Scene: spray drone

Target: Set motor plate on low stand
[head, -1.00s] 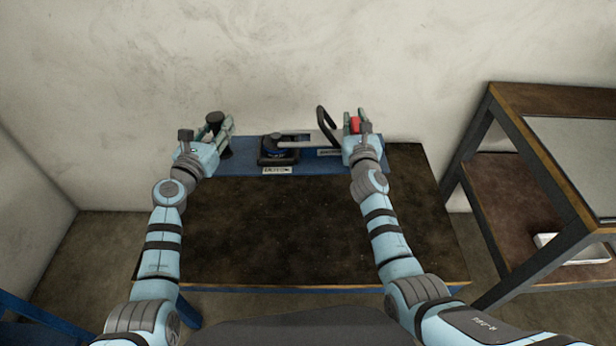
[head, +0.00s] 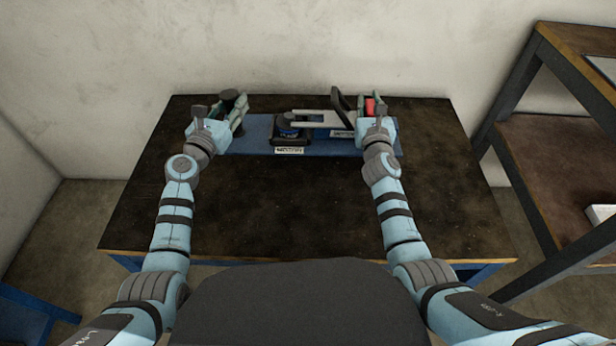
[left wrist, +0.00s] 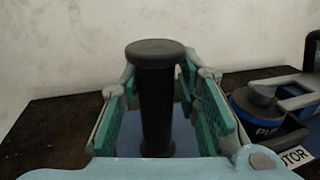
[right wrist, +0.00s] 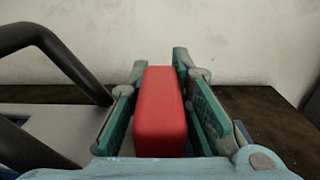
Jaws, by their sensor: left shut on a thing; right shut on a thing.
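The motor plate (head: 255,136) is a long blue plate with a dark motor unit (head: 289,128), grey bracket and black loop handle. It lies level across the dark-topped table (head: 300,210), near its far side; whether it touches the top I cannot tell. This table may be the low stand. My left gripper (head: 238,108) is shut around the black knobbed post at the plate's left end; the post stands upright between the fingers in the left wrist view (left wrist: 155,90). My right gripper (head: 371,108) is shut on the red block (right wrist: 160,110) at the right end.
A taller shelf unit (head: 520,140) with a wooden edge stands close on the right, with a white tray (head: 601,214) on its lower level. A wall rises behind the table. The front of the tabletop is bare. Blue furniture (head: 30,305) shows at the lower left.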

